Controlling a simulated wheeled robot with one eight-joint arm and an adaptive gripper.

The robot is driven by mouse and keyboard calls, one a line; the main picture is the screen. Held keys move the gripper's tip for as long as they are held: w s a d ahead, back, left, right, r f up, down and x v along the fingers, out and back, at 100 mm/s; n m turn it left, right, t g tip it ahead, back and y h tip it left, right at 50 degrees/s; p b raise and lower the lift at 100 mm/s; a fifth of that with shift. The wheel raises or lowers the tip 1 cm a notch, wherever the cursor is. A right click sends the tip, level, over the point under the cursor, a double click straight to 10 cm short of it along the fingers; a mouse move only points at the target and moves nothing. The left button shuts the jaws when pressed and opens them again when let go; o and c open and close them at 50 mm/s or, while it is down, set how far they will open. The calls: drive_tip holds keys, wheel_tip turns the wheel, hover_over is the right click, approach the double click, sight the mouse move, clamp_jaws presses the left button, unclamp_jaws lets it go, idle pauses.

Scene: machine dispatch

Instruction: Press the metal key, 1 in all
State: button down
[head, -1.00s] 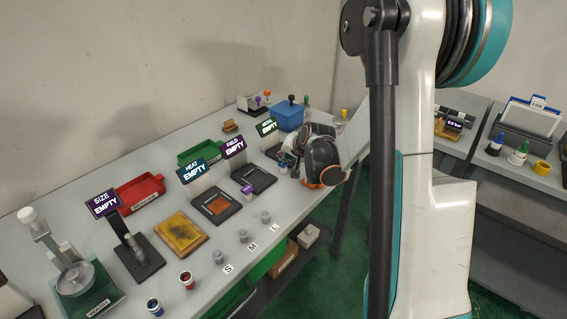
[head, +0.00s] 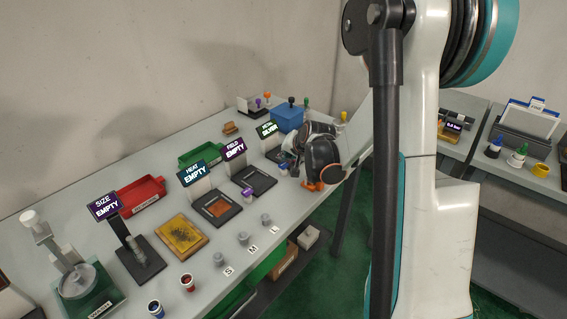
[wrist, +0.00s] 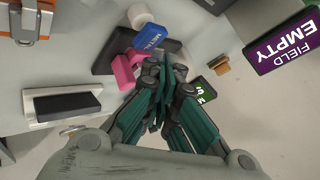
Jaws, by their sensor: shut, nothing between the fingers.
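The metal station shows in the wrist view as a dark base with a blue "METAL" label (wrist: 150,37). I cannot tell for sure which part is the metal key. My gripper (wrist: 160,72) is shut and empty, its fingertips right by the pink block and the dark base. Contact cannot be made out. In the head view the metal display (head: 267,130) reads what looks like "SILVER". The station's base there is largely hidden behind my wrist.
The field display (head: 235,148), heat display (head: 193,172) and size display (head: 103,206) all read "EMPTY". A blue box (head: 287,118) stands behind the metal station. A green tray (head: 201,153) and a red tray (head: 140,195) lie along the back of the table.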

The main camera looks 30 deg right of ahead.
sight(286, 164)
drive_tip(key=shift+r, duration=0.2)
drive_tip(key=shift+r+p, duration=1.7)
drive_tip(key=shift+r, duration=0.8)
drive_tip(key=shift+f, duration=0.1)
